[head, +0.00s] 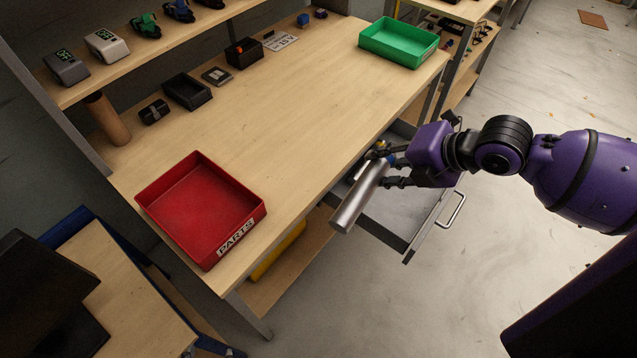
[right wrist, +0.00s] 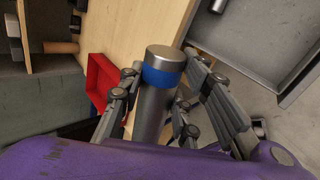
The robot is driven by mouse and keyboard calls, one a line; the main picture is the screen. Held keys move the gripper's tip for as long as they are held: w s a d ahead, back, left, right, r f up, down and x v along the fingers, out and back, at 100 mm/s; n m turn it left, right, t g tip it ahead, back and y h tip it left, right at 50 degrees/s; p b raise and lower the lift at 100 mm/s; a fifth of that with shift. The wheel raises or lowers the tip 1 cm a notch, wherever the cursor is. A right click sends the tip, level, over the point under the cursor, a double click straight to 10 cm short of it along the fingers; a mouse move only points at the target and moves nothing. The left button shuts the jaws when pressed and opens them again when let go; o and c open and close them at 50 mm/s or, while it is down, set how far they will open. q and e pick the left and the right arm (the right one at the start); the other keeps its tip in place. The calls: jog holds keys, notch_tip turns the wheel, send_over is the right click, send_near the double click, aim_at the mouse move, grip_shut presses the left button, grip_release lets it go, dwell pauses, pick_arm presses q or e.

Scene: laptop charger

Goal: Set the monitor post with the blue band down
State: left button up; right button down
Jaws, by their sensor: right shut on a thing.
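The monitor post (head: 358,200) is a silvery metal cylinder. In the head view it looks tilted, over the table's front edge and the open drawer. My right gripper (head: 387,170) is shut on it, with black fingers on either side. In the right wrist view the post (right wrist: 154,115) stands between the fingers of my right gripper (right wrist: 160,105), and its blue band (right wrist: 163,77) shows just below the flat metal end. In the head view the fingers partly hide the post's far end. My left gripper is not in view.
The wooden table (head: 290,110) has a wide clear middle. A red parts tray (head: 185,175) stands at its near left and a green tray (head: 400,38) at its far right. An open drawer (head: 425,195) juts out at the front. Small boxes and devices line the back.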

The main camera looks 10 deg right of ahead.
jog(key=shift+w+d+x, duration=0.2)
jog(key=shift+x, duration=2.85)
jog(key=shift+w+d+x, duration=0.15)
jog(key=shift+w+x, duration=0.05)
jog(key=shift+x, duration=2.85)
jog(key=shift+w+d+x, duration=0.2)
jog(key=shift+x, duration=2.85)
jog(key=shift+r, duration=0.15)
jog(key=c, duration=1.7)
grip_release()
jog(key=shift+f, duration=0.25)
jog(key=o, duration=0.4)
jog(key=shift+r, duration=0.1)
